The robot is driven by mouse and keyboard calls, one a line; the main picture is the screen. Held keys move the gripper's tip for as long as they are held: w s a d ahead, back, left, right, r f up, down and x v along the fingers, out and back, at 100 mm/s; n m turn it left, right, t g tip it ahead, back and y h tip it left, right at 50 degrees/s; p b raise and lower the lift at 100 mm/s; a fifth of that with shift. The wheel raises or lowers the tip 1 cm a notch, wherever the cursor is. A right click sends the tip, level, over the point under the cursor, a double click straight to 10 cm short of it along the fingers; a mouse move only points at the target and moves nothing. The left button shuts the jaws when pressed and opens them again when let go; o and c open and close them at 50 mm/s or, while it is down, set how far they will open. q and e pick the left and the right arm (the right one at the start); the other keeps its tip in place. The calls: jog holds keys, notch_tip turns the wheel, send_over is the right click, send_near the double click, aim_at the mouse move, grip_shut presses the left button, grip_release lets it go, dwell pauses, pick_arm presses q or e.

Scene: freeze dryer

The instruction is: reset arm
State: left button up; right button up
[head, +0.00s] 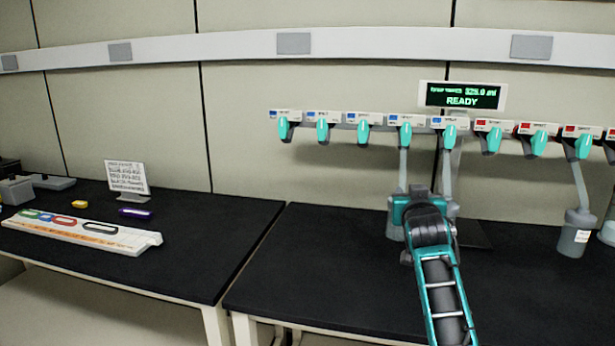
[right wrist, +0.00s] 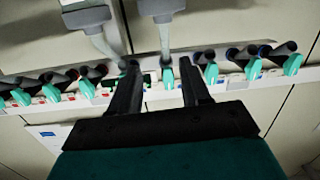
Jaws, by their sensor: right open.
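My right arm reaches up from the lower right in the head view, with its teal and black hand in front of the freeze dryer's valve row. The fingers of my right gripper (right wrist: 158,78) show in the right wrist view, spread apart with nothing held between them. A teal valve knob (right wrist: 168,77) appears in the gap between the fingers; whether they touch it I cannot tell. In the head view the hand hides part of a flask (head: 394,225) hanging below the valves. My left gripper is in neither view.
A row of teal valves (head: 363,131) runs along the wall under a display (head: 462,95) reading READY. Another flask (head: 574,235) hangs at right. The left bench holds a white rack (head: 140,241), a sign (head: 126,176) and small coloured items. The right bench (head: 310,265) is clear left of my arm.

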jog(key=s+f+n+y, duration=0.1)
jog(key=s+f, duration=0.4)
jog(key=f, duration=0.2)
jog(key=s+a+f+n+g, duration=0.1)
jog(key=s+f, duration=0.3)
jog(key=f, duration=0.4)
jog(key=s+f+g+y, duration=0.1)
jog(key=s+f, duration=0.4)
jog(key=f, duration=0.2)
jog(key=shift+s+a+f+n+y, duration=0.2)
jog(key=shift+s+f+n+y, duration=0.1)
jog(key=shift+f+n, duration=0.1)
jog(key=s+a+f+g+y, duration=0.1)
jog(key=s+f, duration=0.3)
jog(key=s, duration=0.4)
jog(key=s+a+f+n+g+y, duration=0.1)
jog(key=s+f, duration=0.3)
jog(key=s, duration=0.4)
jog(key=s+a+f+g+y, duration=0.1)
jog(key=s+a+f, duration=0.2)
jog(key=s, duration=0.6)
jog(key=shift+a+f+n+g+y, duration=0.3)
jog(key=shift+a+f+n, duration=0.1)
jog(key=shift+f, duration=0.2)
